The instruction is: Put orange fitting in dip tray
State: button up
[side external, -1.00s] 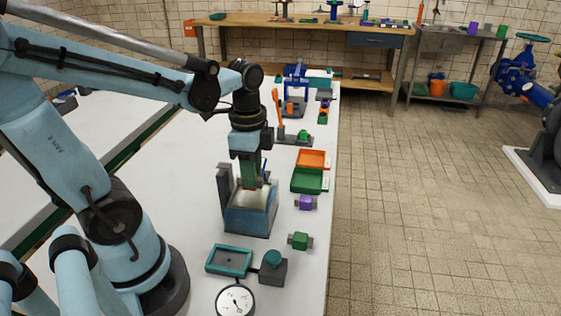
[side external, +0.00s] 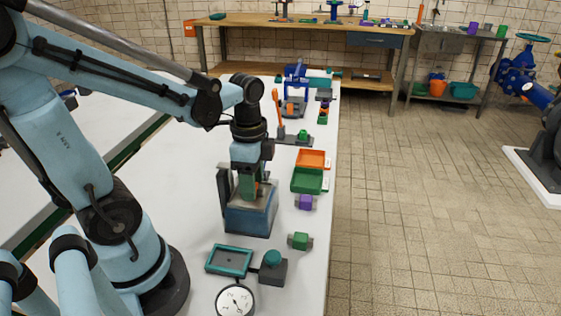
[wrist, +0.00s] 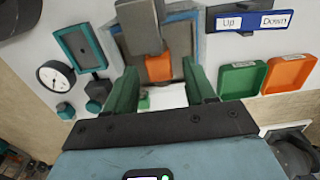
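The orange fitting (wrist: 159,67) sits at the blue-and-grey stand, between my gripper's fingers in the wrist view. In the side view only a sliver of the orange fitting (side external: 260,189) shows past the fingers. My gripper (side external: 249,196) points down over the blue stand (side external: 247,222). In the wrist view the two green fingers of my gripper (wrist: 160,73) are apart, with a gap on each side of the fitting. A shallow teal-rimmed tray (side external: 207,263), apparently the dip tray, lies nearer the camera; it also shows in the wrist view (wrist: 59,48).
A dark box with a teal knob (side external: 272,270) and a round gauge (side external: 235,300) stand near the teal tray. A green tray (side external: 306,181), orange tray (side external: 313,159), purple fitting (side external: 305,203) and green fitting (side external: 300,241) line the table's right side. An Up/Down sign (wrist: 252,22) stands nearby.

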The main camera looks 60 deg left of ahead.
notch_tip(320, 180, up, 12)
jog(key=w+d+f+n+t, duration=0.3)
jog(key=d+f+n+t, duration=0.2)
jog(key=n, duration=0.4)
jog(key=shift+f+t, duration=0.7)
jog(key=shift+t, duration=0.4)
